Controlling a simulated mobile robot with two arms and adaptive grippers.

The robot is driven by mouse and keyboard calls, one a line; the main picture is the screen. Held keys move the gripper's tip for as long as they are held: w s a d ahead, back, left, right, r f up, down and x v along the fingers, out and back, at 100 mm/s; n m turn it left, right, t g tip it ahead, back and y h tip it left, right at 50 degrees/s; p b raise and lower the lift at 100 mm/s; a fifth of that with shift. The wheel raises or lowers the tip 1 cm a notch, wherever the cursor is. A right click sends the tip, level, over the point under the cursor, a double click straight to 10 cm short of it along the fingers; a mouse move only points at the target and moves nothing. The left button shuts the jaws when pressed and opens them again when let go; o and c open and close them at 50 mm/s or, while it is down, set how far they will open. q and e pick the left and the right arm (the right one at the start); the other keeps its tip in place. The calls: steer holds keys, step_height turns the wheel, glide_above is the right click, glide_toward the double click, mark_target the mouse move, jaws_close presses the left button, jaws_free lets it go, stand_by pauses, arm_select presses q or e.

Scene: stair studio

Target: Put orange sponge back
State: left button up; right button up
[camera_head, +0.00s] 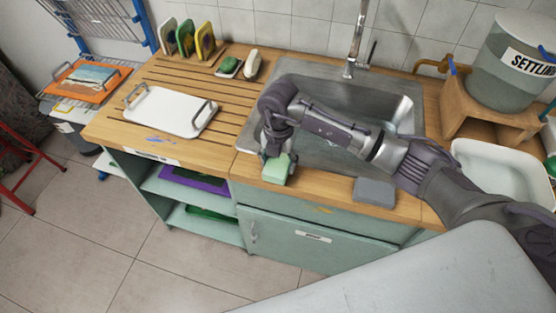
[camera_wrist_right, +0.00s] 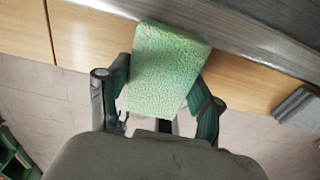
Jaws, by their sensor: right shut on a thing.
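My right gripper (camera_head: 277,155) is shut on a pale green sponge (camera_head: 277,169), held over the front edge of the wooden counter before the sink. In the right wrist view the gripper (camera_wrist_right: 163,95) has a finger on each side of the green sponge (camera_wrist_right: 165,68), whose porous face fills the gap. I see no clearly orange sponge. My left gripper is not in view.
The steel sink (camera_head: 330,155) lies behind my right arm. A grey block (camera_head: 374,191) lies on the counter's front edge. A white tray (camera_head: 168,111) and a soap dish (camera_head: 229,68) stand left. A water tank (camera_head: 505,62) and white basin (camera_head: 500,170) are right.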

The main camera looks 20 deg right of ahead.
mark_target(278, 161)
steer(key=shift+f+b, duration=0.35)
steer(key=shift+f, duration=0.05)
steer(key=o, duration=1)
steer(key=shift+r, duration=0.15)
step_height(278, 161, up, 13)
steer(key=b, duration=0.2)
steer(key=shift+w+f+b, duration=0.15)
steer(key=shift+f+b, duration=0.05)
steer(key=shift+b, duration=0.1)
